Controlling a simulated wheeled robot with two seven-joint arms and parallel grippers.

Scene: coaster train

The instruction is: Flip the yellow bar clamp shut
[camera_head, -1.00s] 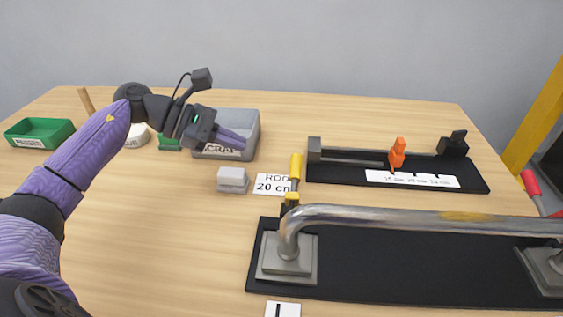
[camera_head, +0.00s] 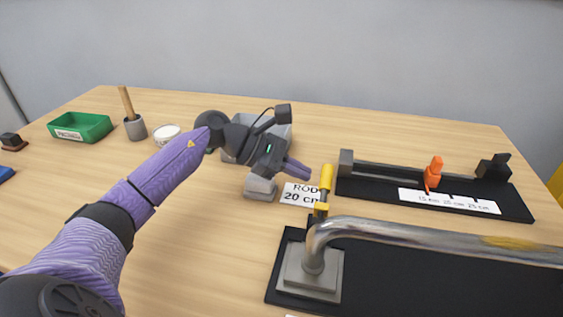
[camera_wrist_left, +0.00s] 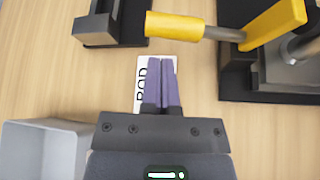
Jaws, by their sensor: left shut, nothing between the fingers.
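The yellow bar clamp (camera_head: 326,180) stands upright at the left end of the metal bar (camera_head: 430,236), by its grey foot on the black base. In the left wrist view its yellow handle (camera_wrist_left: 175,26) lies ahead of the fingertips, with a yellow arm (camera_wrist_left: 272,24) to the right. My left gripper (camera_head: 306,174) is shut and empty, just left of the clamp handle and apart from it. The left wrist view shows the same closed purple fingers (camera_wrist_left: 161,62) over the rod card. My right gripper is not in view.
The "ROD 20 cm" card (camera_head: 297,194) and a grey block (camera_head: 260,188) lie beneath my gripper. A grey bin (camera_head: 286,134) is behind it. A black gauge board (camera_head: 350,186) with an orange slider (camera_head: 433,172) sits behind the bar. A green tray (camera_head: 98,126) is far left.

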